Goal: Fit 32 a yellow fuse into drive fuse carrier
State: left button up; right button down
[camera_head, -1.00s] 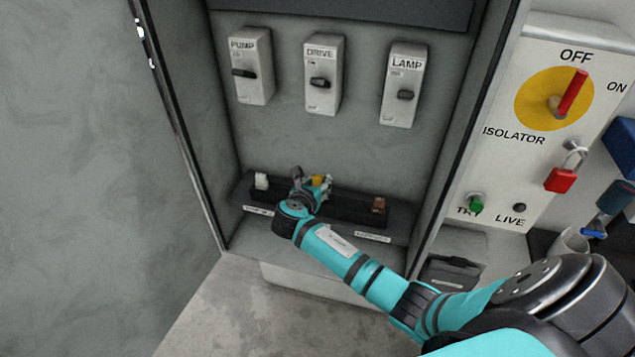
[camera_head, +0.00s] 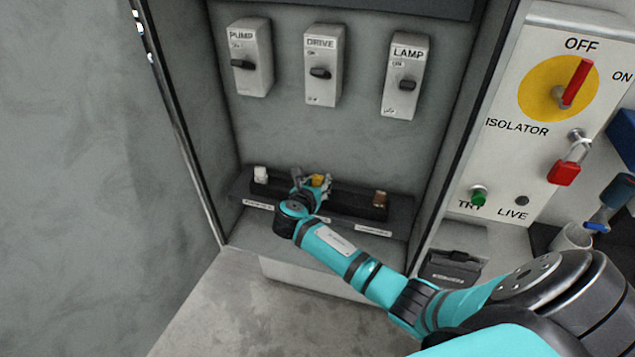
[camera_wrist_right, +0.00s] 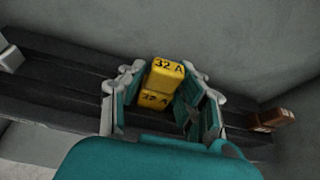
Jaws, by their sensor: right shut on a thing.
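The yellow fuse (camera_wrist_right: 160,82), marked 32 A, stands between the fingers of my right gripper (camera_wrist_right: 163,95), which is shut on it. In the head view the fuse (camera_head: 318,180) shows as a small yellow patch at the gripper (camera_head: 312,183). The fuse is at the middle of the black fuse carrier rail (camera_head: 345,200), below the DRIVE switch (camera_head: 322,68). The wrist view shows the dark rail (camera_wrist_right: 60,85) behind and beside it. The fuse's lower end is hidden, so I cannot tell whether it is seated. My left gripper is not in view.
A white fuse (camera_head: 261,174) sits at the rail's left and a brown one (camera_head: 380,199) at its right. PUMP (camera_head: 250,62) and LAMP (camera_head: 405,80) switches flank DRIVE. The isolator handle (camera_head: 577,84) points near OFF; a red padlock (camera_head: 565,172) hangs below it.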

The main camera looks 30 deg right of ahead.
jog(key=shift+f+b, duration=0.3)
jog(key=shift+f, duration=0.25)
jog(key=c, duration=0.9)
grip_release()
jog(key=shift+a+f, duration=0.1)
jog(key=shift+f, duration=0.05)
jog(key=shift+o, duration=0.2)
jog(key=shift+f, duration=0.1)
jog(key=shift+s, duration=0.15)
jog(key=v, duration=1.2)
jog(key=shift+r, duration=0.3)
